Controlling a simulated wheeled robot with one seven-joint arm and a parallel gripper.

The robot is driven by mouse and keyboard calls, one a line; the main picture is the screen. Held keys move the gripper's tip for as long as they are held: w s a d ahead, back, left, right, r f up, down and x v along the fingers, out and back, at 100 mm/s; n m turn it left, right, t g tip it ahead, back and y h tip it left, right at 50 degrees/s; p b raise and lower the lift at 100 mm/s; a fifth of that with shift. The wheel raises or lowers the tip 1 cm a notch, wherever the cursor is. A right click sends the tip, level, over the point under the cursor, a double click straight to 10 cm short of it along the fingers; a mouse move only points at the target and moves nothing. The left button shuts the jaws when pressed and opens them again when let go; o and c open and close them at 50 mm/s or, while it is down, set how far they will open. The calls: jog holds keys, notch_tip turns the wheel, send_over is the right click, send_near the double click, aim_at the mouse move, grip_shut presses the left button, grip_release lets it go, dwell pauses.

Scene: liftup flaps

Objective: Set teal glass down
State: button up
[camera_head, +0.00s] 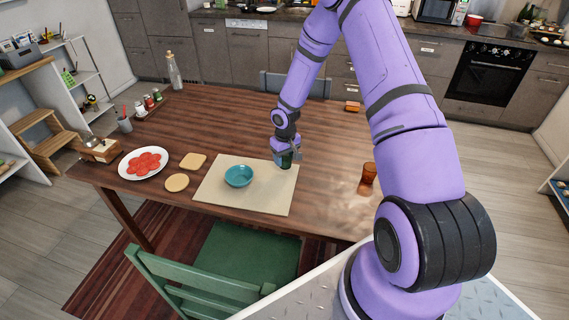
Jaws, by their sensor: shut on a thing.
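The teal glass (286,161) is a small dark teal shape at the back right part of the beige placemat (220,202). My gripper (287,153) is shut on it from above and hides its upper part. The glass looks upright. Its base is very close to the mat, and I cannot tell whether it touches. A teal bowl (239,176) sits on the mat to the left of the glass, apart from it.
An amber glass (369,173) stands on the wooden table (330,130) to the right. A white plate with red slices (143,163), bread slices (193,161) and a bottle (174,70) are on the left. A green chair (215,270) stands at the near edge.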

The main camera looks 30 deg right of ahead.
aim_at(285, 163)
jog(key=shift+w+d, duration=0.1)
jog(key=shift+w, duration=0.25)
jog(key=shift+f, duration=1.8)
jog(key=shift+f, duration=0.15)
jog(key=o, duration=1)
jog(key=shift+c, duration=0.2)
